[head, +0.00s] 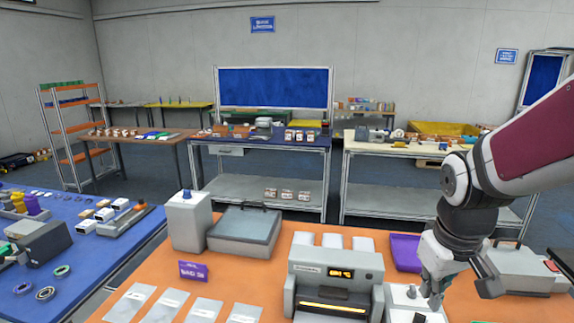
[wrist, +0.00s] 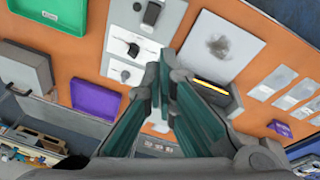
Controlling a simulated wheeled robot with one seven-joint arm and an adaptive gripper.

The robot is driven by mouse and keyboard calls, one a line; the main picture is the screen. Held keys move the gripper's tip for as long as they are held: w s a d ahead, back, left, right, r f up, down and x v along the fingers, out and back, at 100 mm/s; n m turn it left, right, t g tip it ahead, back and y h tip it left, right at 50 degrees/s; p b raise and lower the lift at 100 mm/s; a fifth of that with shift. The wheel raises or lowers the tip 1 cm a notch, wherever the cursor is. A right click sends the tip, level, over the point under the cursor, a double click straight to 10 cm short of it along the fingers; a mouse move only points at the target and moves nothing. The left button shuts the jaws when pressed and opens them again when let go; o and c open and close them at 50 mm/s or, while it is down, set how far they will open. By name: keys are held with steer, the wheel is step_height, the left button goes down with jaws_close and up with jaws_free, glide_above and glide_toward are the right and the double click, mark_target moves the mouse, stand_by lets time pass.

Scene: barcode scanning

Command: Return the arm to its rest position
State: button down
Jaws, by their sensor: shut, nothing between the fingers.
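My arm reaches in from the right of the head view, and my gripper (head: 434,296) points down over the right part of the orange table (head: 262,276). In the wrist view the teal fingers of my gripper (wrist: 165,62) come together at their tips, with nothing between them. The gripper hangs beside a grey printer-like device (head: 335,283) with a lit amber display, close to a white panel (head: 405,298) with knobs. In the wrist view this panel (wrist: 128,48) lies beyond the fingertips. Whether the gripper touches the panel cannot be told.
A purple tray (head: 405,252) lies behind the gripper, and a grey lidded box (head: 245,232) stands at the table's back left. White labels (head: 205,311) lie in front, near a purple sign (head: 193,271). A blue table (head: 68,260) stands left. The wrist view shows a green tray (wrist: 62,12).

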steer(key=s+a+r+m+t, duration=0.1)
steer(key=s+a+r, duration=0.2)
steer(key=s+r, duration=0.1)
steer(key=s+a+r+m+t+y, duration=0.1)
steer(key=s+a+r+t, duration=0.1)
steer(key=s+r, duration=0.3)
steer(key=shift+s+a+r+b, duration=0.2)
steer(key=shift+s+a+b, duration=0.35)
steer(key=shift+s, duration=0.55)
